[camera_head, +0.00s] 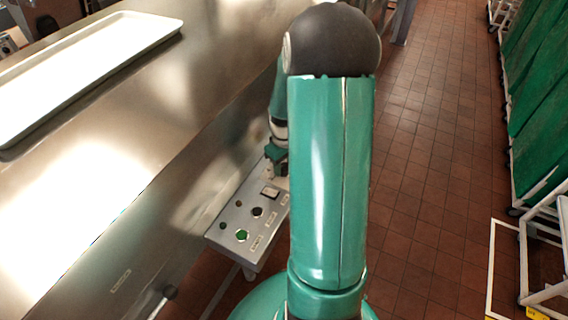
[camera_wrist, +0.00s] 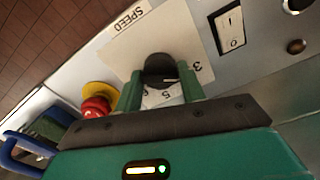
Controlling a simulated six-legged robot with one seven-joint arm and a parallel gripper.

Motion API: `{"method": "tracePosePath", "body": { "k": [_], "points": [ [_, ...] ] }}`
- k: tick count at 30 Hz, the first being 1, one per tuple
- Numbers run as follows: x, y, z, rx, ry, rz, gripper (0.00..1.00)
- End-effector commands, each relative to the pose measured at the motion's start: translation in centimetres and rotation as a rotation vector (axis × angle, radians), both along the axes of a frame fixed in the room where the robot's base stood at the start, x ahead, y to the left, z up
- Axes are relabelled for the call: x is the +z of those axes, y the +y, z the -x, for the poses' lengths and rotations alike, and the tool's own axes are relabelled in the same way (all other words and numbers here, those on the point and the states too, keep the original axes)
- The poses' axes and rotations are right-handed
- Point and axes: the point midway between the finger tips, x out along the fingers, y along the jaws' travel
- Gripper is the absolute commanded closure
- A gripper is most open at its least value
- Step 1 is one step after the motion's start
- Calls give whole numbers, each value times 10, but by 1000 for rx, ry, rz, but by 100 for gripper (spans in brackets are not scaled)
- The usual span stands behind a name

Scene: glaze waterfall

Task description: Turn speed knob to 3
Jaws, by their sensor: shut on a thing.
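The black round speed knob (camera_wrist: 160,70) sits on a white plate marked SPEED (camera_wrist: 131,18) in the wrist view. The digit 3 (camera_wrist: 197,66) shows on the plate to the right of the knob, and other digits show below it. A light line on the knob points right, roughly toward the 3. My gripper (camera_wrist: 160,88) has its two green fingers on either side of the knob, shut on it. In the head view my gripper (camera_head: 273,172) is at the far end of the control panel (camera_head: 228,219), and the knob is hidden there.
A rocker switch (camera_wrist: 230,28) is right of the knob, and a red emergency button (camera_wrist: 96,107) on a yellow base is left. The panel also has a green button (camera_head: 242,235) and a black one (camera_head: 257,212).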

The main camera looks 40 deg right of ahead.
Motion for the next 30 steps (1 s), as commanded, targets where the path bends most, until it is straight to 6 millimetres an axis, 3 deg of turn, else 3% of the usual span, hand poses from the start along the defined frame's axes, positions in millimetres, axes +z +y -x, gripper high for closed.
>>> {"method": "tracePosePath", "body": {
  "k": [1, 2, 4, 5, 17, 30],
  "points": [
    [1, 0, 0, 2, 0, 1, 83],
    [1, 0, 0, 2, 0, 1, 57],
    [0, 0, 0, 1, 0, 1, 43],
    [0, 0, 0, 1, 0, 1, 41],
    [9, 0, -1, -1, -2, 2, 41],
    [99, -1, -1, 0, -5, 5, 41]
  ]
}}
